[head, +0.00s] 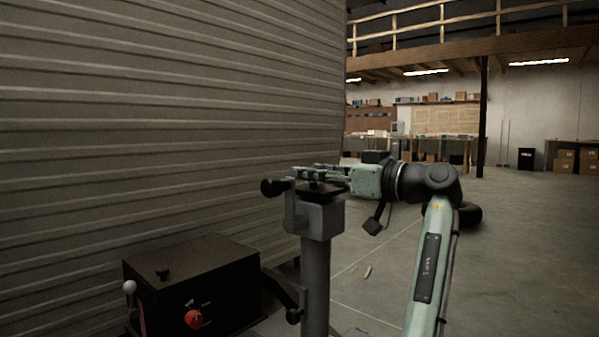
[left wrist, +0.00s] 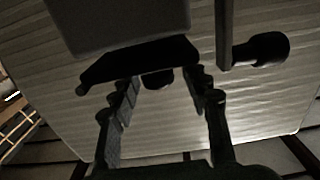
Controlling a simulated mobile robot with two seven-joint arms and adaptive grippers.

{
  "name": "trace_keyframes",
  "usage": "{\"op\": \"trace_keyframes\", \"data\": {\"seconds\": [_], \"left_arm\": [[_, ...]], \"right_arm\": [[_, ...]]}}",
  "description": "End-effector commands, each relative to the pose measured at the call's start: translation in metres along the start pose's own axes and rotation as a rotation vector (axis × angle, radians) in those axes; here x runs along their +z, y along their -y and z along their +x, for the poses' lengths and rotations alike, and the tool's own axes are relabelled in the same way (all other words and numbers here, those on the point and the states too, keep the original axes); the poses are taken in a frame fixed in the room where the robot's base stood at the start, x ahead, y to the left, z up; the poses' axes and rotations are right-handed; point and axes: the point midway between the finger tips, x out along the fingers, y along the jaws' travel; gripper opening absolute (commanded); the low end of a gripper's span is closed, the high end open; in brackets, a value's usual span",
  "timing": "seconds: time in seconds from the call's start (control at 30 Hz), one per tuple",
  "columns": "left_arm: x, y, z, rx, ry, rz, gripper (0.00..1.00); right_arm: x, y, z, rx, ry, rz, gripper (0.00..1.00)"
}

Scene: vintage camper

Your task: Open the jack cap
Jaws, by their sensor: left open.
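The jack (head: 316,260) is a grey post with a square head beside the camper's ribbed wall. Its jack cap (head: 322,191) is a dark, thin plate on top of the head. The cap also shows in the left wrist view (left wrist: 140,63), as a dark plate against the grey head. My left gripper (head: 302,173) is over the cap, its fingers lying nearly level. In the left wrist view the gripper (left wrist: 168,80) is open, its fingertips apart near the cap's edge. A small dark round part (left wrist: 158,78) shows between the fingertips. I cannot tell whether they touch. My right gripper is not in view.
A crank with a black knob (head: 272,187) sticks out left of the jack head. A black box (head: 195,285) with a red dial stands at lower left. The ribbed camper wall (head: 170,120) is close behind. Open floor (head: 530,250) lies to the right.

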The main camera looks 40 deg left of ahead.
Motion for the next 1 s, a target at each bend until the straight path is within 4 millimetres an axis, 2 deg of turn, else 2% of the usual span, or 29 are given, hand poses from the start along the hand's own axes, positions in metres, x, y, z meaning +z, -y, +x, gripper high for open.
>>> {"op": "trace_keyframes", "data": {"seconds": [0.1, 0.3, 0.6, 1.0], "left_arm": [[0.001, 0.001, 0.02, -0.002, 0.0, -0.001, 0.47], [0.001, 0.0, 0.039, 0.0, 0.001, -0.001, 0.47], [0.0, 0.0, 0.042, 0.0, 0.001, -0.001, 0.47], [0.0, 0.0, 0.042, 0.0, 0.001, -0.001, 0.0]], "right_arm": [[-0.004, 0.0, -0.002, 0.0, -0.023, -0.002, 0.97], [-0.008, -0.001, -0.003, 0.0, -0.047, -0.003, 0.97], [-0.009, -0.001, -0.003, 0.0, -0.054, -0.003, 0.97], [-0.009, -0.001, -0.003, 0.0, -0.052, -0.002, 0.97]]}}
